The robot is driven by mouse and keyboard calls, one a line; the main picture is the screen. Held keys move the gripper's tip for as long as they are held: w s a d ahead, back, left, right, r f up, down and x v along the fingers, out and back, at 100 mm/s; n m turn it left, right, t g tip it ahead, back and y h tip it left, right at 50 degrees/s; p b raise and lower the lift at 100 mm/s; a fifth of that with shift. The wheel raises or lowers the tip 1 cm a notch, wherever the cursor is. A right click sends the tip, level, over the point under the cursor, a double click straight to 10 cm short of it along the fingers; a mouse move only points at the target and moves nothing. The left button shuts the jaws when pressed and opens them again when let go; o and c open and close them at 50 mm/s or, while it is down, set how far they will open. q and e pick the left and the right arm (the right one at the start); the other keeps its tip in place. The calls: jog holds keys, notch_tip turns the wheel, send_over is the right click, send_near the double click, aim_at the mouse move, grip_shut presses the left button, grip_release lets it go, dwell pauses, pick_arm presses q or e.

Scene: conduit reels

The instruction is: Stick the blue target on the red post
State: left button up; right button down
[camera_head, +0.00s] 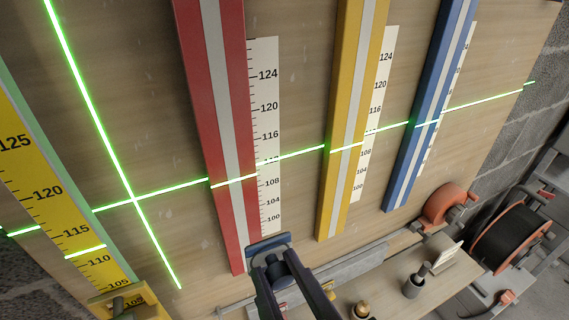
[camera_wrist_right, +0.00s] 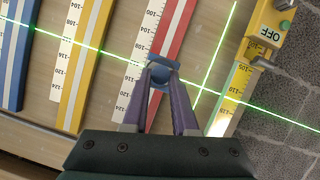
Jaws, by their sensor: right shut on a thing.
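The red post (camera_head: 233,190) is a long bar with a pale stripe down its middle, fixed on a wooden board with a white scale (camera_head: 265,130) along its right side. My right gripper (camera_head: 274,260) is shut on the blue target (camera_head: 268,244), a small blue piece at the post's lower end. In the right wrist view the target (camera_wrist_right: 165,72) sits between the fingertips (camera_wrist_right: 160,80), near the red post (camera_wrist_right: 176,35). I cannot tell whether the target touches the post. A green laser line crosses the post above the target in the head view. My left gripper is not in view.
A yellow post (camera_head: 340,180) and a blue post (camera_head: 405,170) stand to the right, each with a scale. A yellow measuring staff (camera_head: 45,195) is at the left. Conduit reels (camera_head: 512,238) and a shelf (camera_head: 400,275) with small items lie at the lower right.

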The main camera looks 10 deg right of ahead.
jog(key=shift+w+a, duration=0.5)
jog(key=shift+w, duration=1.1)
jog(key=shift+w+a, duration=0.55)
jog(key=shift+w, duration=1.05)
jog(key=shift+w+a, duration=0.5)
jog(key=shift+w, duration=1.1)
jog(key=shift+w+a, duration=0.15)
jog(key=shift+w, duration=0.3)
jog(key=shift+c, duration=0.7)
grip_release()
jog(key=shift+r, duration=0.1)
jog(key=shift+s+d+p, duration=0.1)
jog(key=shift+s+d, duration=0.35)
jog(key=shift+s, duration=1)
jog(key=shift+s+d+p, duration=0.15)
jog(key=shift+s+d, duration=0.35)
jog(key=shift+s, duration=0.9)
jog(key=shift+s+d+p, duration=0.1)
jog(key=shift+s+d, duration=0.35)
jog(key=shift+s, duration=1)
jog(key=shift+d, duration=0.1)
